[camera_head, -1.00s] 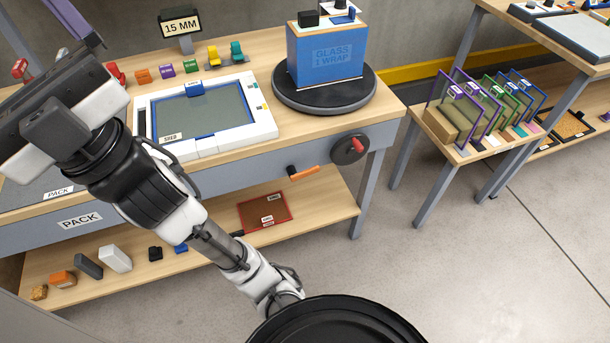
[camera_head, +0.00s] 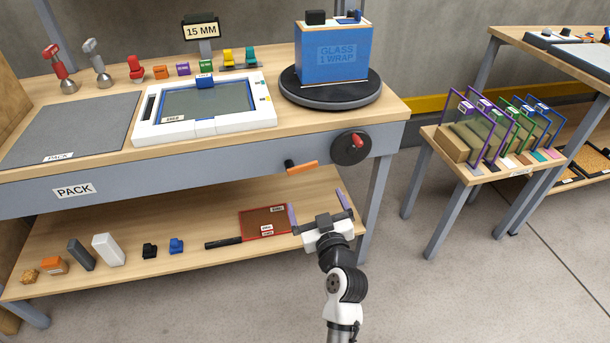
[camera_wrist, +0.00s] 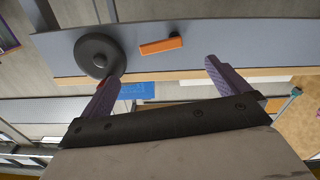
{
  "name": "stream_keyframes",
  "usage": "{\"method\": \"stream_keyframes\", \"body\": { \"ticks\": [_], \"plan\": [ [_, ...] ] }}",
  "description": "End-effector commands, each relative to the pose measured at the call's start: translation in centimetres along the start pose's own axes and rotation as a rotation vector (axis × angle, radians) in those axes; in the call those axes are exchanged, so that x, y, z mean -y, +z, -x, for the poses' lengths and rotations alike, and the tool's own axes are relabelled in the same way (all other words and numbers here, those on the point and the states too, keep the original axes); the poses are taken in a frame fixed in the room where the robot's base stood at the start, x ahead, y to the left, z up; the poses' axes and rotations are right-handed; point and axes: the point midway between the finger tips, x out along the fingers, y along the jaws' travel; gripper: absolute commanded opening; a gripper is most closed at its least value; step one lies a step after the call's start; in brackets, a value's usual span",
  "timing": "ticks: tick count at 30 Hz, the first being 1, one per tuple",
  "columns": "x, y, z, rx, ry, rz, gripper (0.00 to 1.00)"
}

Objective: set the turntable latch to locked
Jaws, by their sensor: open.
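My gripper (camera_head: 317,203) is open and empty in front of the bench, below the orange lever, with its two purple fingers apart. The orange lever (camera_head: 303,167) sits on a dark pivot on the grey front apron and lies nearly level, pointing right. To its right is a black round dial (camera_head: 350,149) with a red knob. The black turntable (camera_head: 331,95) on the bench top carries a blue "GLASS 1 WRAP" box (camera_head: 334,55). In the wrist view, the orange lever (camera_wrist: 160,45) appears beyond the gap between the fingers, apart from them. No locked marking is readable.
A white framed tray (camera_head: 206,124) and grey pack mat (camera_head: 70,130) lie on the bench. A lower shelf holds a red framed panel (camera_head: 265,222) and several small objects. A side table (camera_head: 492,172) with upright coloured frames stands right. Floor between is clear.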

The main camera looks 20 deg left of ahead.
Motion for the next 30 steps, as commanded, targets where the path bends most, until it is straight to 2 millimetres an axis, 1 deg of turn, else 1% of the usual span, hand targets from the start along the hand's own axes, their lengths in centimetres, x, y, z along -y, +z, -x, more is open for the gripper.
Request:
{"method": "stream_keyframes", "body": {
  "ticks": [1,5,12,15,18,21,24,30],
  "plan": [
    [0.0,-0.4,-0.6,-0.003,-0.001,0.001,1.00],
    [0.0,-0.6,-2.8,-0.005,-0.002,0.001,1.00],
    [0.0,-0.7,-8.1,-0.005,-0.002,0.001,1.00],
    [0.0,-0.7,-10.0,-0.005,-0.001,0.001,1.00],
    [0.1,-0.6,-11.5,-0.005,-0.001,0.001,1.00],
    [0.1,-0.5,-12.6,-0.005,-0.001,0.001,1.00],
    [0.1,-0.4,-13.2,-0.005,0.000,0.001,1.00],
    [0.1,-0.4,-13.4,-0.005,0.001,0.001,1.00]
  ]
}}
